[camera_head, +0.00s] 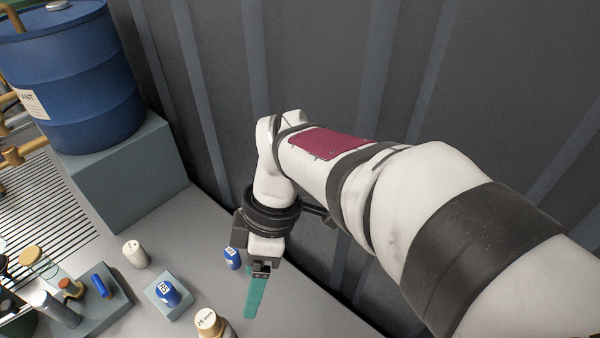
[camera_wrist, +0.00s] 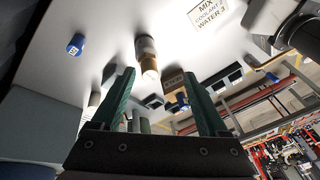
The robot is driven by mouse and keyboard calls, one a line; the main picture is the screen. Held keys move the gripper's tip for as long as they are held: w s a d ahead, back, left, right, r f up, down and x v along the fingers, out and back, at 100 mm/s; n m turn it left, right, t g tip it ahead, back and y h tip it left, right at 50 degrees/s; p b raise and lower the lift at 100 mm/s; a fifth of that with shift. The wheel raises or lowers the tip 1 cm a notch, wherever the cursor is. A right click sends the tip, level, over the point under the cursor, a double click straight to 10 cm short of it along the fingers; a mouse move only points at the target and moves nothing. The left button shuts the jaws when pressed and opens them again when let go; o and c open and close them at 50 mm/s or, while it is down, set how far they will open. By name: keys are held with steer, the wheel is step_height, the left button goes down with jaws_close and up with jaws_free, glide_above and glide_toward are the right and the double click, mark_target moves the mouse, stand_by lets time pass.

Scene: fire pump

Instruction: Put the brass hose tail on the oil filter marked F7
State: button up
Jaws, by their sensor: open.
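My gripper (camera_head: 252,308) has green fingers that point down over the grey bench; in the wrist view (camera_wrist: 158,73) they are apart with nothing held between them. A brass-coloured piece with a "25 mm" label (camera_head: 208,322), likely the brass hose tail, stands at the bottom edge of the head view, left of the fingers. A brass-and-pale piece in the wrist view (camera_wrist: 149,66) looks like it, beyond the fingertips. One blue filter (camera_head: 167,292) stands on a small grey block; another blue filter (camera_head: 232,258) stands beside my wrist. Their marks are too small to read surely.
A white cylinder (camera_head: 136,254) stands left of the filters. A grey tray (camera_head: 92,318) at lower left bears a blue piece and other small parts. A blue drum (camera_head: 75,85) stands on a grey block behind. A ribbed wall bounds the bench. A mixing sign (camera_wrist: 208,14) lies on the bench.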

steer(key=s+d+f+m+t+h, duration=0.1)
steer(key=s+d+m, duration=0.9)
steer(key=m, duration=1.3)
steer(key=shift+s+d+f+m+t, duration=0.2)
steer(key=shift+d+f+m+t, duration=0.1)
steer(key=shift+d+f+t, duration=0.3)
